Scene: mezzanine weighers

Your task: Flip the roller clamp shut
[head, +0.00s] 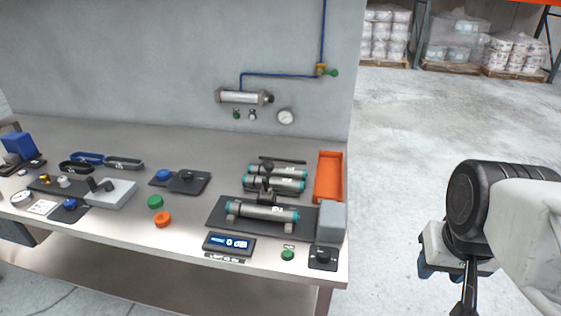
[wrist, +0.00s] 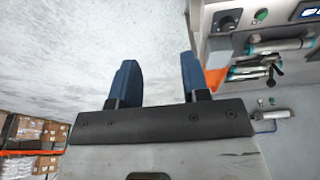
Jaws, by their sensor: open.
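A grey roller with teal ends (head: 262,211) lies across supports on a black base plate (head: 218,215) near the bench's right end. A small black clamp with a lever (head: 266,186) rises behind the middle of this roller. The lever seems raised, but it is too small to tell surely. In the wrist view the black lever (wrist: 273,76) shows at the right edge, beside the rollers. My gripper (wrist: 158,65) is open and empty, its two blue fingers apart. In the head view my gripper (head: 453,272) hangs over the floor, right of the bench and well apart from the clamp.
More rollers (head: 277,172) lie behind the plate. An orange tray (head: 329,177) and a grey box (head: 331,221) stand at the bench's right edge, between my gripper and the clamp. A display (head: 229,244) and a green button (head: 288,254) sit in front.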

